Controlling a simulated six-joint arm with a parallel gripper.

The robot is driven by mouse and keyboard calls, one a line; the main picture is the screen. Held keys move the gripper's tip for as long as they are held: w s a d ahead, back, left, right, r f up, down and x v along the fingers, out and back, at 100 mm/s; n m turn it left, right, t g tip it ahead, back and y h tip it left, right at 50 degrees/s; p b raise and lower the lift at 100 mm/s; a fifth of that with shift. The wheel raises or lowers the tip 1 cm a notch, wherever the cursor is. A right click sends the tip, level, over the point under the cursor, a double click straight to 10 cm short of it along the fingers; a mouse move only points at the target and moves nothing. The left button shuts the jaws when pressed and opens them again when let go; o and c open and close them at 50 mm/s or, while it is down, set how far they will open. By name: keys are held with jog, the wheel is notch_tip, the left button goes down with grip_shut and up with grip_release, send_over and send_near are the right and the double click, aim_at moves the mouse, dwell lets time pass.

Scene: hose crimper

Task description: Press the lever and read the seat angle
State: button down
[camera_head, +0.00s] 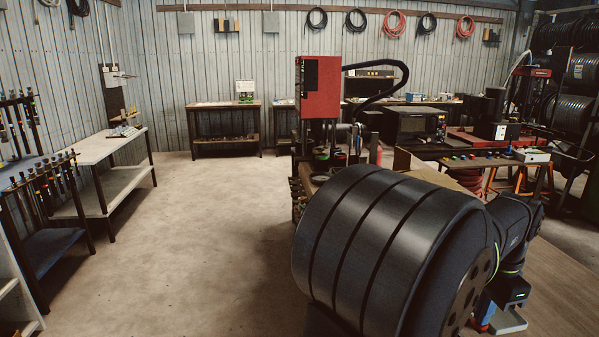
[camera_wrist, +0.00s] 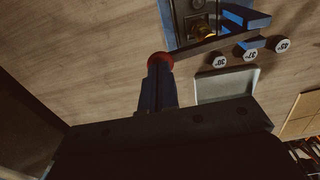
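In the wrist view the lever (camera_wrist: 205,44) is a dark bar with a round red knob (camera_wrist: 160,58) at its left end. It runs up and right to a blue fixture (camera_wrist: 246,17), with a brass-coloured part (camera_wrist: 209,37) beside it. Three round tags, apparently marked 30 (camera_wrist: 219,62), 37 (camera_wrist: 250,54) and 45 degrees (camera_wrist: 281,44), sit by the fixture. My gripper (camera_wrist: 158,71) has its fingers together, with the tips at the knob; I cannot tell whether they touch it. In the head view my arm hides the gripper and most of the fixture.
A pale grey tray (camera_wrist: 226,84) lies below the tags on the wooden bench. The bench left of the lever is bare. In the head view a red machine (camera_head: 320,88) stands beyond my arm, and open floor (camera_head: 200,240) lies to the left.

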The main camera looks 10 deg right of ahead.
jog(key=shift+f, duration=1.2)
jog(key=shift+r, duration=0.2)
notch_tip(320, 180, up, 13)
jog(key=shift+f, duration=0.15)
dwell(0.8)
notch_tip(320, 180, down, 8)
jog(key=shift+f, duration=0.1)
dwell(0.6)
dwell(0.8)
